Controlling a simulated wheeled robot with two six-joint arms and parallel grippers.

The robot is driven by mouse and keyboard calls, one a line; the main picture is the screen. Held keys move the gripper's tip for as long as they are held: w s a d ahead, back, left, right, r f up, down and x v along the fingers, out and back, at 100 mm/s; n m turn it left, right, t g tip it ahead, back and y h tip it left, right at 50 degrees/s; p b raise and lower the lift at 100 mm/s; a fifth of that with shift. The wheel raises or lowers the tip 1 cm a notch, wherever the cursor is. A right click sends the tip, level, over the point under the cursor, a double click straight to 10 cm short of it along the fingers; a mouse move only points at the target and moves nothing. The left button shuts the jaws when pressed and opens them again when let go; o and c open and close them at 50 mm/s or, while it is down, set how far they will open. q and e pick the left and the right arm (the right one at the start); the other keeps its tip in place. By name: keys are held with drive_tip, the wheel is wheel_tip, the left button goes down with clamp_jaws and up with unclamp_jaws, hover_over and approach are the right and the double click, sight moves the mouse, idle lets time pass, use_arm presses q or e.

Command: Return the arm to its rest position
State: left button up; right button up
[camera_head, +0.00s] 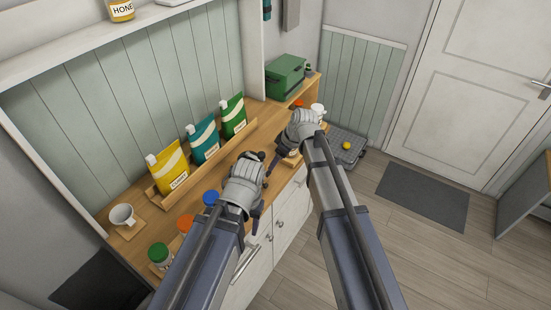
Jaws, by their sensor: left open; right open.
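My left gripper (264,184) is the lower one, at the front edge of the wooden counter (147,243). Its dark fingers are apart and I see nothing between them. My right gripper (288,148) is above and to the right of it, over the right part of the counter. It is open, though its fingertips are partly hidden by its own wrist. Both arms reach in from the bottom of the view, and their wrists are close together with a small gap.
Yellow (167,170), teal (204,141) and green (233,116) pouches stand in a wooden rack at the back. A white mug (122,216) and lidded jars (159,256) stand at left. A green box (285,76) is at the far end. Floor at right is mostly clear.

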idle(0.4)
drive_tip(key=s+d+f+m+g+h+b, duration=0.1)
drive_tip(key=s+f+m+h+b, duration=0.1)
drive_tip(key=s, duration=1)
drive_tip(key=s+f+m+g+h+b, duration=0.2)
drive_tip(key=s+f+m+b, duration=0.3)
drive_tip(key=s, duration=0.6)
wheel_tip(320, 180, down, 4)
drive_tip(key=shift+s+d+r+h+b, duration=0.1)
drive_tip(key=shift+s+d+h+b, duration=0.4)
drive_tip(key=shift+b, duration=0.65)
